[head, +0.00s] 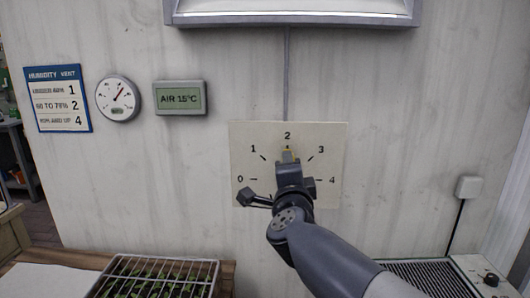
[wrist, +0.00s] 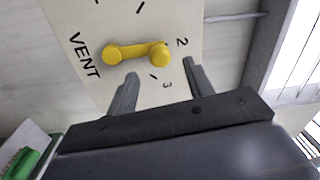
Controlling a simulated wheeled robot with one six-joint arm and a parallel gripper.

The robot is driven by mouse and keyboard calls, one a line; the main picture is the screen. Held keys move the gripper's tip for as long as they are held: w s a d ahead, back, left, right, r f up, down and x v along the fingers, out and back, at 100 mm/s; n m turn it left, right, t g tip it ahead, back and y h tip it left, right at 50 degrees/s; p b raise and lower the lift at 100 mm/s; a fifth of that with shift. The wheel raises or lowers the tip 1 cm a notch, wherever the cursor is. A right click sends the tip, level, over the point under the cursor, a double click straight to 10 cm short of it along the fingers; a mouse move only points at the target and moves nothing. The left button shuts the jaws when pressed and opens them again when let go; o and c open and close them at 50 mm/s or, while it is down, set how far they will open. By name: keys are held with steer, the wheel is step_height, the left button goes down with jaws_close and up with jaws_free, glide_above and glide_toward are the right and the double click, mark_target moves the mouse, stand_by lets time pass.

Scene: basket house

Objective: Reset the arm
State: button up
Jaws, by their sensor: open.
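My gripper (head: 288,162) is raised in front of the vent dial plate (head: 245,140) on the wall and covers its middle. In the wrist view my gripper (wrist: 162,68) is open, with its two fingers apart and nothing held between them. A yellow vent lever (wrist: 130,52) is on the plate just beyond the fingertips, its one end near the 2 mark. In the head view only a bit of the yellow lever (head: 288,153) shows, below the 2. The plate is marked 0 to 4.
A blue humidity vent sign (head: 58,98), a round gauge (head: 118,98) and an "AIR 15°C" display (head: 180,98) hang on the wall at left. A wire rack over green seedlings (head: 155,275) stands below. A ribbed grey panel (head: 430,275) lies at lower right.

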steer(key=w, duration=0.5)
steer(key=a+f+n+p, duration=0.8)
steer(key=n+p, duration=0.8)
steer(key=n, duration=0.2)
steer(key=shift+y, duration=0.3)
steer(key=shift+n, duration=0.3)
steer(key=shift+d, duration=0.1)
